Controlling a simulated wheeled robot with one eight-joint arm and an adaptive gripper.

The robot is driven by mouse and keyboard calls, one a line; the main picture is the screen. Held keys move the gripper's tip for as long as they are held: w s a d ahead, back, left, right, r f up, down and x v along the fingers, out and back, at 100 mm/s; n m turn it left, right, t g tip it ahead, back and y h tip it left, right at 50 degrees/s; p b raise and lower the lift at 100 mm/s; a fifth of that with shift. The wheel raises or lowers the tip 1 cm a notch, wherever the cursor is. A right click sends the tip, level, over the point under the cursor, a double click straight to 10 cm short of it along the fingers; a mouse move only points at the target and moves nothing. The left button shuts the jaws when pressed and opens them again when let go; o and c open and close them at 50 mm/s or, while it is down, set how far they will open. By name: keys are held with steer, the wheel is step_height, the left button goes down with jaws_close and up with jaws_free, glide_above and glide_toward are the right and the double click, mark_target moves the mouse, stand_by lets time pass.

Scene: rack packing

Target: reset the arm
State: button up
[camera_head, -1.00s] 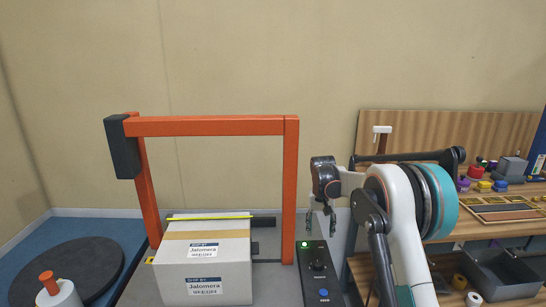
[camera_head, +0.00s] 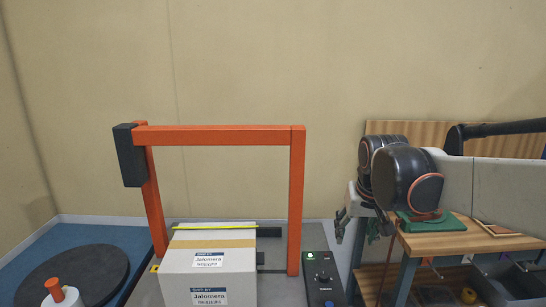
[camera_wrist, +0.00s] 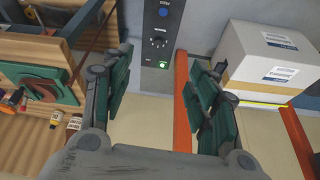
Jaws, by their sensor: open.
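My gripper (camera_head: 358,228) hangs at the end of my arm, right of the orange frame and beside the control panel, in the head view. In the wrist view my gripper (camera_wrist: 162,95) has its two green-padded fingers spread wide, with nothing between them. The control panel (camera_wrist: 160,45) with a lit green button shows beyond the fingers; it is also in the head view (camera_head: 322,278). My arm reaches in from the right edge of the head view and hides part of the workbench.
A labelled cardboard box (camera_head: 208,270) sits under the orange frame (camera_head: 220,135). A dark round turntable (camera_head: 75,275) is at the left. A wooden workbench (camera_head: 460,238) with a green item on it stands at the right. The wall space above is clear.

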steer(key=s+f+t, duration=0.1)
steer(key=s+f, duration=0.1)
steer(key=s, duration=0.8)
steer(key=s+f+n+t, duration=0.1)
steer(key=s+f+t, duration=0.1)
steer(key=s, duration=0.9)
steer(key=shift+s+f, duration=0.25)
steer(key=shift+f, duration=0.35)
